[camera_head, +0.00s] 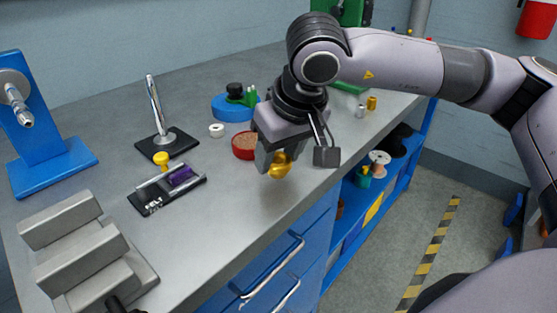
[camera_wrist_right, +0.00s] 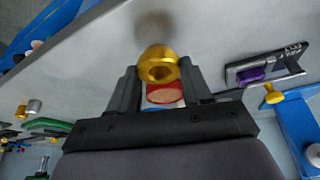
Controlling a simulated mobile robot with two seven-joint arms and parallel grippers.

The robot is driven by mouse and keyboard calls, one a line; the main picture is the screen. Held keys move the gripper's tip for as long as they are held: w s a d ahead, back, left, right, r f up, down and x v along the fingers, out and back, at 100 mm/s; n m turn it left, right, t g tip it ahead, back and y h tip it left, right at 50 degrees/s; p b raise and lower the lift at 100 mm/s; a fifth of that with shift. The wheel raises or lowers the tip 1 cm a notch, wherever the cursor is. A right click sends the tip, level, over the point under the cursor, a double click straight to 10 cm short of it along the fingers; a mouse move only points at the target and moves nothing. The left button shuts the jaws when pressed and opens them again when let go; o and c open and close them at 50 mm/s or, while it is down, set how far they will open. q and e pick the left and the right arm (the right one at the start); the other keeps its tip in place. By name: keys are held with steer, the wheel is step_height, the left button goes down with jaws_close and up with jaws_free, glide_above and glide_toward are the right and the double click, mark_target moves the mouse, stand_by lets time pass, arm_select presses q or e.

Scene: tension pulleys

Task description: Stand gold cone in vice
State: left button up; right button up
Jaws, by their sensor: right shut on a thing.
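The gold cone (camera_head: 279,166) is held in my right gripper (camera_head: 282,160), above the bench near its front edge. In the right wrist view the cone (camera_wrist_right: 158,65) sits between the two fingers (camera_wrist_right: 158,82), with a round opening in its end facing the camera. A grey vice (camera_head: 85,255) with stepped jaws stands at the bench's front left corner in the head view, well to the left of the right gripper. My left gripper is not in view.
A red dish (camera_head: 243,146), white ring (camera_head: 216,130), metal rod stand (camera_head: 178,143) and blue press (camera_head: 50,160) stand farther back. Bare bench lies around the cone.

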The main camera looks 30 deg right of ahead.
arm_select(q)
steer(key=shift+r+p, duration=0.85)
steer(key=shift+p, duration=0.3)
arm_select(e)
step_height(320, 180, up, 18)
steer(key=shift+r, duration=0.15)
